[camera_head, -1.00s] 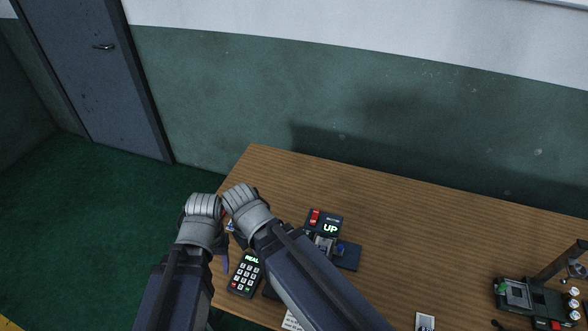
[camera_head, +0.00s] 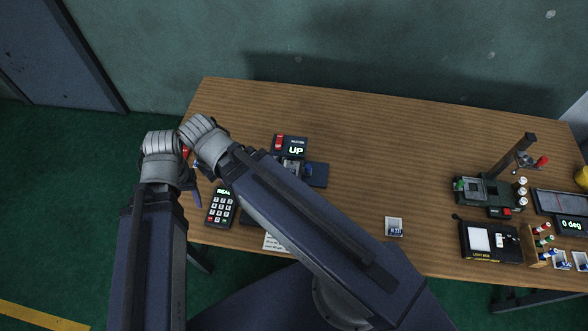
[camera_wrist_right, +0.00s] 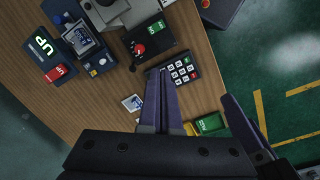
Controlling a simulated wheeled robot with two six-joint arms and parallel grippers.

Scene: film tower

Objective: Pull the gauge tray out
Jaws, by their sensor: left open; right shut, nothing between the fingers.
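No tray marked as the gauge tray can be told for sure. A flat grey tray-like panel (camera_head: 562,202) lies at the far right of the table, behind a "0 deg" readout (camera_head: 569,224). My left gripper (camera_head: 180,172) is open at the table's left end, far from that panel; one dark finger shows in the right wrist view (camera_wrist_right: 243,128). My right gripper (camera_head: 206,142) is beside it, its tips mostly hidden in the head view. In the right wrist view its fingers (camera_wrist_right: 160,95) are shut and empty, pointing toward the keypad (camera_wrist_right: 181,74).
The wooden table (camera_head: 360,135) is clear in its middle and back. A device with an "UP" display (camera_head: 294,150) stands near the grippers. A small card (camera_head: 394,227) lies at the front. At right are a stand (camera_head: 510,165) and a light box (camera_head: 489,243).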

